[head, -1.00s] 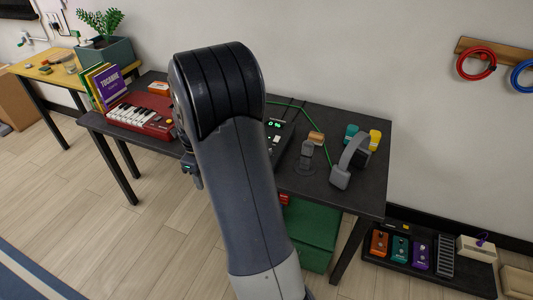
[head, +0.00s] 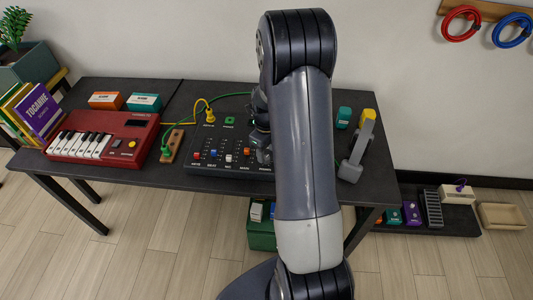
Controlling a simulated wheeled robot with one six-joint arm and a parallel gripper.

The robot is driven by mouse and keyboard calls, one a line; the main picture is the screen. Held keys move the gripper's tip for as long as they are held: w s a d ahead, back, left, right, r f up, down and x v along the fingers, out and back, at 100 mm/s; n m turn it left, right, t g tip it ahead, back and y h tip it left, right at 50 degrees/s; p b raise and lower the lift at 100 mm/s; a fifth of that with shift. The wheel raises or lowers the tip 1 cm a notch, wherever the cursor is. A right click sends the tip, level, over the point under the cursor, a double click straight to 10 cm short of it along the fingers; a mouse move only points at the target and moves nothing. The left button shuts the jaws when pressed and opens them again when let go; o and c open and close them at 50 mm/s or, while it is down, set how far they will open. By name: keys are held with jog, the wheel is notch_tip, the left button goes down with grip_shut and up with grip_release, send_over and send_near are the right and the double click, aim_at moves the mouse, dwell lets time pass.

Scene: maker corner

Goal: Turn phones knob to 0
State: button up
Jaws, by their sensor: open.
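The black mixer panel (head: 205,168) lies on the dark table, with coloured sliders along its front and small labels below them. My arm crosses in front of its right part. My gripper (head: 263,152) is over the right side of the panel, beside the arm and partly hidden by it. It is open, and I see nothing held in it. The phones knob is not visible; the panel's right end is hidden behind my gripper and arm. Its setting and the panel's display cannot be seen now.
A red keyboard (head: 103,138) stands left of the mixer, with a wooden block (head: 173,146) between. Yellow and green cables (head: 209,108) run behind the mixer. A green bin (head: 260,238) stands under the table.

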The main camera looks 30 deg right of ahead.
aim_at(266, 159)
jog(key=shift+f, duration=1.25)
jog(key=shift+c, duration=0.2)
jog(key=c, duration=0.9)
jog(key=shift+c, duration=0.2)
